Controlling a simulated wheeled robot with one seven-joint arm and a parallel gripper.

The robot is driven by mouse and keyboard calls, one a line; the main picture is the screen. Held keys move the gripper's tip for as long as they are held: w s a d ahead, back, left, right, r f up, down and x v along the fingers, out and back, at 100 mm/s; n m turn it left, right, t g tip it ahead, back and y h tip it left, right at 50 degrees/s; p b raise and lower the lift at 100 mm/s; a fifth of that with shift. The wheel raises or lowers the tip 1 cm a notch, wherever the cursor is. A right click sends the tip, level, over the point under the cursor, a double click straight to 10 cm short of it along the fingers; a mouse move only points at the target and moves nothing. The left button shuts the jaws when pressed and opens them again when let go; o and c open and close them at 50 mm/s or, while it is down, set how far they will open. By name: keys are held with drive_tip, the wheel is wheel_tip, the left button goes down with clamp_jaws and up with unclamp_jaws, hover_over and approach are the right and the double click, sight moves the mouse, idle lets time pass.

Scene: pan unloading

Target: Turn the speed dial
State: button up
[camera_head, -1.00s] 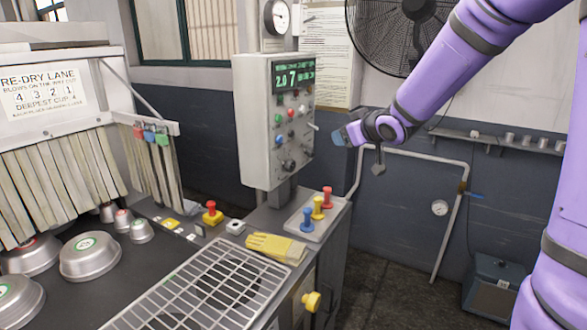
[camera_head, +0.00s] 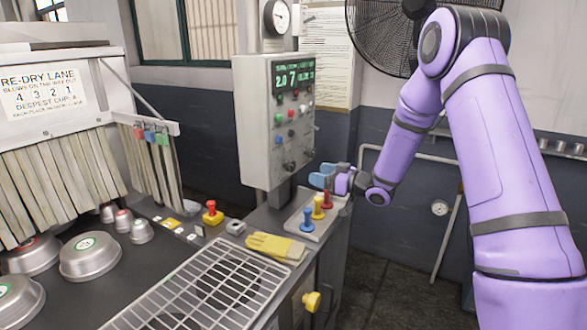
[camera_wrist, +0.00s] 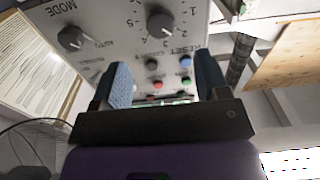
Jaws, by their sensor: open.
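The grey control box (camera_head: 266,130) stands on a post at the counter's back edge. In the wrist view its face (camera_wrist: 112,22) shows tilted, with a dark round dial (camera_wrist: 160,20) ringed by numbers; its name label is not readable. A second dark knob (camera_wrist: 72,38), marked MODE, is to its left. Dark knobs also show low on the box in the head view (camera_head: 289,165). My gripper (camera_head: 322,175) is open and empty, just right of and below the box. In the wrist view its blue fingers (camera_wrist: 162,75) are apart, with the numbered dial beyond their gap, not touching.
Blue (camera_head: 307,219), yellow (camera_head: 318,206) and red (camera_head: 327,198) pegs stand on a tray just below my gripper. Coloured buttons (camera_wrist: 157,85) are near the dials. A yellow glove (camera_head: 275,247) and wire rack (camera_head: 200,285) lie in front.

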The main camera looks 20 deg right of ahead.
sight(293, 167)
drive_tip(key=x, duration=0.9)
drive_tip(key=shift+w+a, duration=0.25)
drive_tip(key=shift+a, duration=0.05)
drive_tip(key=c, duration=0.9)
